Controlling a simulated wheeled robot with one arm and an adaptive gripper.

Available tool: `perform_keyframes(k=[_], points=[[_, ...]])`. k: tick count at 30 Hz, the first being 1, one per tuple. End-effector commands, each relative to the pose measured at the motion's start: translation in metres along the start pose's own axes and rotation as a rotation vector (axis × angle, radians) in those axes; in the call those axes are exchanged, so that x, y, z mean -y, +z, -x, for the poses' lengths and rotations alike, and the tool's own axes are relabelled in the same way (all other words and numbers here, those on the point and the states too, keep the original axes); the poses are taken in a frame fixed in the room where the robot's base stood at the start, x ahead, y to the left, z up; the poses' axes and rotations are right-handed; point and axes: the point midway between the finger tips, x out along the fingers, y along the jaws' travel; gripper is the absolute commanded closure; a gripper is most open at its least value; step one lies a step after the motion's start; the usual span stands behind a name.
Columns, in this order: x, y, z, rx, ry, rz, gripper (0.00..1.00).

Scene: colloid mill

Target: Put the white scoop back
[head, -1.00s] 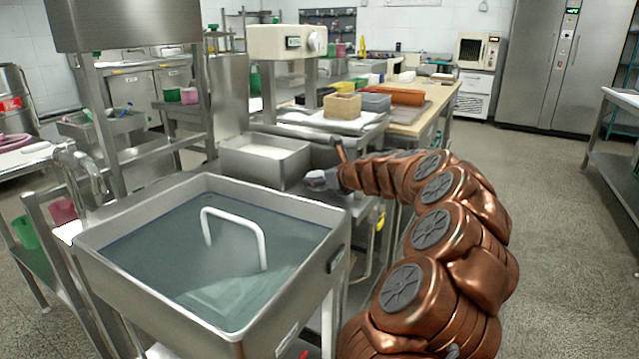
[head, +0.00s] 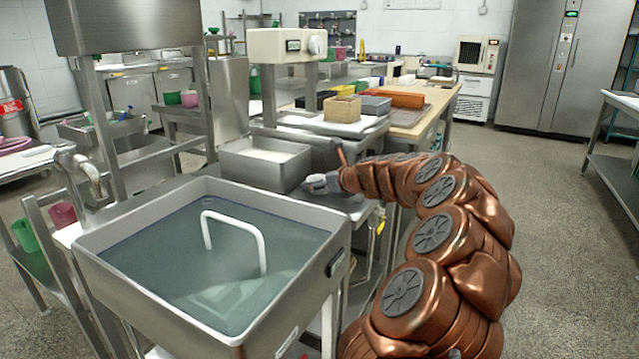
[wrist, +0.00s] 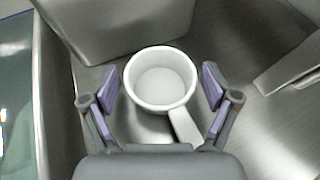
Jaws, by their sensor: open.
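The white scoop (wrist: 160,80) shows in the wrist view as a round cup with a short handle pointing down and right, toward my gripper's palm. It rests on a steel surface. My gripper (wrist: 160,93) is open, with one purple-padded finger on each side of the scoop's cup and a gap on both sides. In the head view my gripper (head: 320,183) is low over the steel ledge beside a square steel pan (head: 266,160). The scoop cannot be made out in the head view.
A large steel basin of water (head: 215,250) with a white bent handle stands in front of my arm. A tan block (head: 342,108) and a grey tray sit on the table behind. In the wrist view a steel container wall (wrist: 115,25) is close beyond the scoop. Floor at right is clear.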

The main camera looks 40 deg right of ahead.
Motion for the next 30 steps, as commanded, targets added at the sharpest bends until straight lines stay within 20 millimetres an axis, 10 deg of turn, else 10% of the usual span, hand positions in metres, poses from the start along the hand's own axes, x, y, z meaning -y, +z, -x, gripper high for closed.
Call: perform_keyframes(k=[18, 30], points=[[0.001, 0.003, 0.098, 0.002, -0.003, -0.002, 0.13], [0.001, 0.0, 0.118, 0.001, -0.003, -0.001, 0.13]])
